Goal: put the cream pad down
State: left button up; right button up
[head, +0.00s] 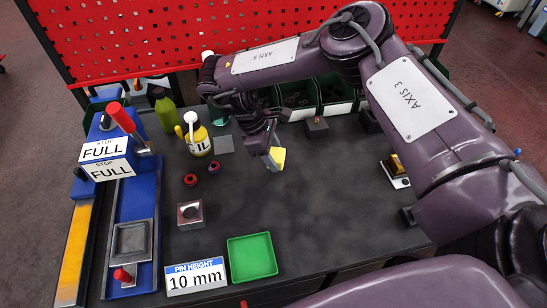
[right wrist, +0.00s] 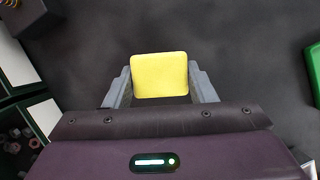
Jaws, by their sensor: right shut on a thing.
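The cream pad (head: 278,156) looks pale yellow and roughly square. My right gripper (head: 272,158) is shut on it near the back middle of the dark table. In the right wrist view, the pad (right wrist: 160,75) sits between the two grey fingers of the gripper (right wrist: 160,88), its broad face to the camera. In the head view, a grey finger hides part of the pad. The pad seems to be above the table top, but the exact height is hard to tell. My left gripper is out of view.
A green tray (head: 252,257) and a pin height sign (head: 195,277) stand at the front. A metal block (head: 190,213), red rings (head: 191,179), an oil can (head: 197,139) and a blue fixture (head: 142,205) are left. Bins (head: 334,92) line the back.

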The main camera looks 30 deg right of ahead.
jog(key=shift+f, duration=1)
jog(key=shift+f, duration=0.1)
jog(key=o, duration=0.9)
jog(key=v, duration=1.2)
jog(key=shift+w+b, duration=0.1)
jog(key=shift+b, duration=0.2)
jog(key=shift+r, duration=0.2)
